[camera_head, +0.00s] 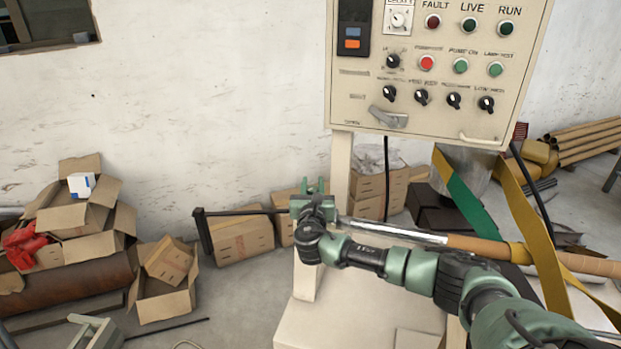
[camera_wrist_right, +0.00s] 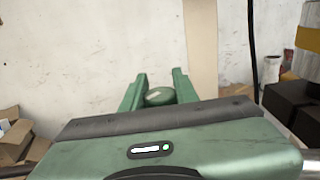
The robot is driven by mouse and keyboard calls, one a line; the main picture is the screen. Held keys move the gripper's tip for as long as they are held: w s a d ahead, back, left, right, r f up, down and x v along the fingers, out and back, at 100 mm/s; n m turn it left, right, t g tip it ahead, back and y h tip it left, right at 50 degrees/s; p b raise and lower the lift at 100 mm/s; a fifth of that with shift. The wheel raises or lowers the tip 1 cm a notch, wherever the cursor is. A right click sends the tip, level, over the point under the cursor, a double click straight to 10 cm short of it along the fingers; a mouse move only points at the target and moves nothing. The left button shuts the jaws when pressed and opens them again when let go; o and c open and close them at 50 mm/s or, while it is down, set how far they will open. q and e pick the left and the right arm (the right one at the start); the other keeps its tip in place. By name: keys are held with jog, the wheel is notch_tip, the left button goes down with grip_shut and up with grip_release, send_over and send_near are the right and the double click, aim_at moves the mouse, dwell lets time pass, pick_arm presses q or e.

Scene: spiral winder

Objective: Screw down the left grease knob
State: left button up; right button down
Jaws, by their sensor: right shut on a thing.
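My right gripper (camera_head: 313,186) is at the middle of the head view, at the left end of the steel shaft (camera_head: 392,231). In the right wrist view, its two green fingers (camera_wrist_right: 158,88) stand on either side of a rounded green knob (camera_wrist_right: 160,96). The gripper is shut on this knob. The knob's lower part is hidden behind the gripper body, and in the head view I cannot make it out clearly.
A control panel (camera_head: 430,122) with lamps and switches stands above on a cream post. A black bar (camera_head: 238,212) sticks out left of my gripper. Yellow and green strips (camera_head: 468,205) cross at the right.

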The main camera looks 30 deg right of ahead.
jog(key=m+g+h, duration=0.3)
jog(key=shift+s+d+h, duration=0.15)
jog(key=shift+h, duration=0.15)
jog(key=shift+s+d+m+g+h+b, duration=0.1)
jog(key=shift+m+g+h+b, duration=0.75)
jog(key=shift+g, duration=0.35)
jog(key=m+g+b, duration=0.1)
jog(key=g+b, duration=0.1)
jog(key=m+g+h+b, duration=0.1)
jog(key=m+g+b, duration=0.1)
jog(key=s+m+g+h+b, duration=0.1)
jog(key=m+g+b, duration=0.1)
jog(key=g, duration=0.1)
jog(key=shift+d+f+h+b, duration=0.1)
jog(key=shift+d+h+b, duration=0.2)
jog(key=shift+b, duration=0.1)
jog(key=g+b, duration=0.1)
jog(key=b, duration=0.3)
jog(key=m+g+b, duration=0.1)
jog(key=b, duration=0.3)
jog(key=m+g+b, duration=0.1)
jog(key=b, duration=0.3)
jog(key=shift+s+g, duration=0.25)
jog(key=shift+g, duration=0.15)
jog(key=shift+s+r+m+b, duration=0.1)
jog(key=shift+r+m+b, duration=0.25)
jog(key=shift+b, duration=0.5)
jog(key=shift+g, duration=0.3)
